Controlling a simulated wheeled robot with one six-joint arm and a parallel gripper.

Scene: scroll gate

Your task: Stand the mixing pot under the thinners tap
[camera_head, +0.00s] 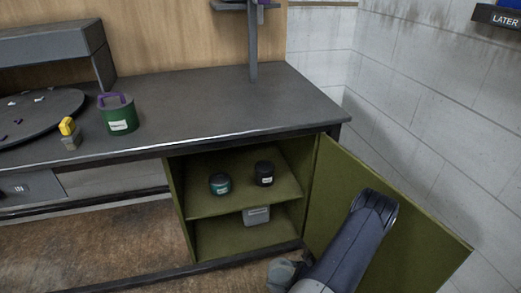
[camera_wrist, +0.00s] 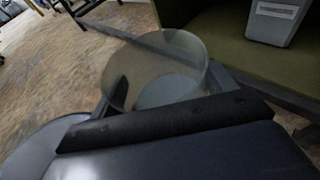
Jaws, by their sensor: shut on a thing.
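A translucent, open-topped round pot (camera_wrist: 150,62), which looks like the mixing pot, sits between the two dark fingers of my gripper (camera_wrist: 168,92) in the wrist view. My gripper is shut on it, low in front of the open cabinet. In the head view my arm comes in at the bottom right, and the pot cannot be clearly made out there. A post stand (camera_head: 253,55) with a ledge and a purple part at the top rises from the back of the bench; its top is cut off. I cannot tell whether this is the thinners tap.
A green pot with a purple handle (camera_head: 119,114) and a yellow-topped block (camera_head: 69,133) stand on the bench (camera_head: 200,112), left. The cabinet (camera_head: 240,160) holds teal and black jars and a grey box. Its open door (camera_head: 405,215) is at right. The bench's right part is clear.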

